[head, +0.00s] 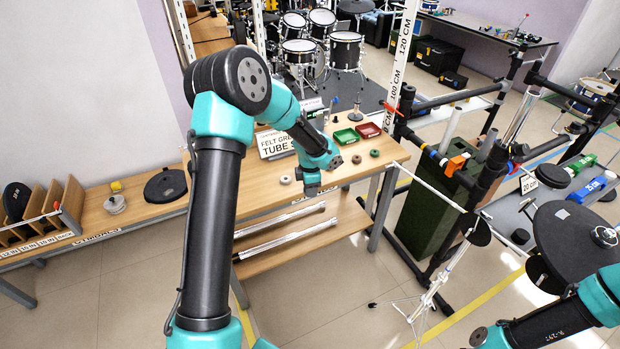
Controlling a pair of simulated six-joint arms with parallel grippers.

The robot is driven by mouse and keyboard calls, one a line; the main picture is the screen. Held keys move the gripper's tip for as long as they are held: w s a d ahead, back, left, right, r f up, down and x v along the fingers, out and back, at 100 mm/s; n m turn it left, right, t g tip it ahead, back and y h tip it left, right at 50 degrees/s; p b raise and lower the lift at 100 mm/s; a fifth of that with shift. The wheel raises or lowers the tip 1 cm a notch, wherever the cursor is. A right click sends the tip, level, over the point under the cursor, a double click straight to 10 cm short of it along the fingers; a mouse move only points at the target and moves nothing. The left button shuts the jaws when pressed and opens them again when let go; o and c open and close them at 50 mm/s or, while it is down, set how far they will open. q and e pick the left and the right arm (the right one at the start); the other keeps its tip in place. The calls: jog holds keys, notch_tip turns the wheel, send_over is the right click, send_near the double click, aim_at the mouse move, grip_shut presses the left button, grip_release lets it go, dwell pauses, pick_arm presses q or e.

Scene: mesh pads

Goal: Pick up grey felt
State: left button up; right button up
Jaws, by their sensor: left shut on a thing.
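My left gripper (312,190) points down at the front part of the wooden workbench (260,203), below the sign with "FELT" and "TUBE" on it (275,143). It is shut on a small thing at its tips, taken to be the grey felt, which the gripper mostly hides. A pale ring-shaped felt (286,179) lies left of the gripper. A dark brownish felt (357,160) and a green felt (374,153) lie to its right. My right arm is at the lower right, its gripper out of view.
A green tray (346,136) and a red tray (368,130) stand behind the felts. A dark pipe rack (470,195) and drum pads (578,243) stand to the right. Metal tubes (280,238) lie on the lower shelf. A black disc (165,185) lies on the left bench.

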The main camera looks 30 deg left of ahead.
pick_arm(q)
jog(key=shift+s+d+r, duration=0.1)
jog(key=shift+s+d, duration=0.35)
jog(key=shift+s, duration=0.35)
jog(key=shift+a, duration=0.1)
